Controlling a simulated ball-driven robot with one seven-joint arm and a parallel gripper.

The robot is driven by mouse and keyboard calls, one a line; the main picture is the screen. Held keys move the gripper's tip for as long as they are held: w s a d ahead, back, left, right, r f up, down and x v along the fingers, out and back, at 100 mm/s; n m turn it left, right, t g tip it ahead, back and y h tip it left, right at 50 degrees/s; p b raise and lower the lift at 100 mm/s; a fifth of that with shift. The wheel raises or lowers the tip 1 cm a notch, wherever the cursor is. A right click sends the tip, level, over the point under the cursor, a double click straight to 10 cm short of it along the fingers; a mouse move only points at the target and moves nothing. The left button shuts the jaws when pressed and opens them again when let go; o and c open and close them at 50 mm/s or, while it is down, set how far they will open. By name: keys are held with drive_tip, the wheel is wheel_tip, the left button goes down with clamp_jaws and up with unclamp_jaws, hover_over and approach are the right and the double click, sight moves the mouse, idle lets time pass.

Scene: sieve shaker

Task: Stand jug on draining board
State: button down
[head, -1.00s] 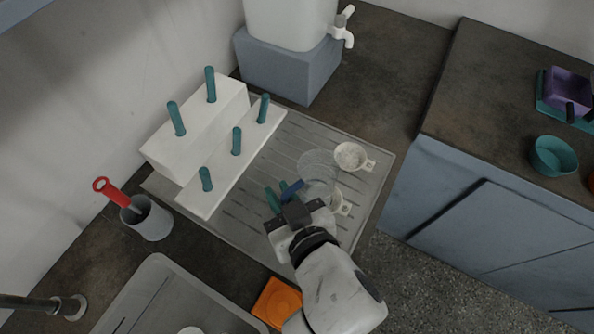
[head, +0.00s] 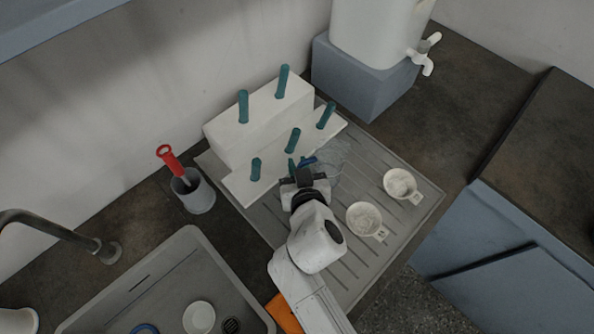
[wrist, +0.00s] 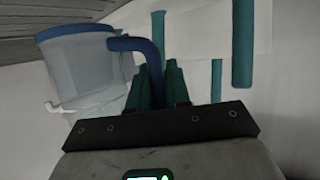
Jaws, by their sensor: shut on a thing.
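The jug (wrist: 82,75) is clear, with a blue rim and a blue handle (wrist: 140,48). My gripper (wrist: 158,85) has its teal fingers shut on the handle, with the jug to their left in the wrist view. In the head view my gripper (head: 300,168) is over the back part of the grey grooved draining board (head: 385,160), close to the white stepped peg rack. The jug's clear body (head: 330,153) shows faintly just right of the fingers. I cannot tell whether its base touches the board.
The white stepped rack (head: 235,145) with teal pegs stands at the board's back left. A water dispenser (head: 378,40) on a grey block is behind. A sink (head: 175,275) and grey pot (head: 196,195) are left.

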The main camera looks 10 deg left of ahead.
drive_tip(key=shift+w+a+f, duration=0.2)
drive_tip(key=shift+w+f, duration=0.15)
drive_tip(key=shift+f, duration=0.1)
drive_tip(key=shift+w+f, duration=0.1)
drive_tip(key=shift+f, duration=1.5)
drive_tip(key=shift+f, duration=0.1)
drive_tip(key=shift+f+b, duration=0.1)
drive_tip(key=shift+b, duration=0.2)
drive_tip(key=c, duration=1.1)
unclamp_jaws()
drive_tip(key=shift+r+p, duration=0.3)
drive_tip(key=shift+p, duration=0.05)
drive_tip(key=b+v, duration=0.1)
drive_tip(key=v, duration=1.1)
drive_tip(key=shift+b, duration=0.3)
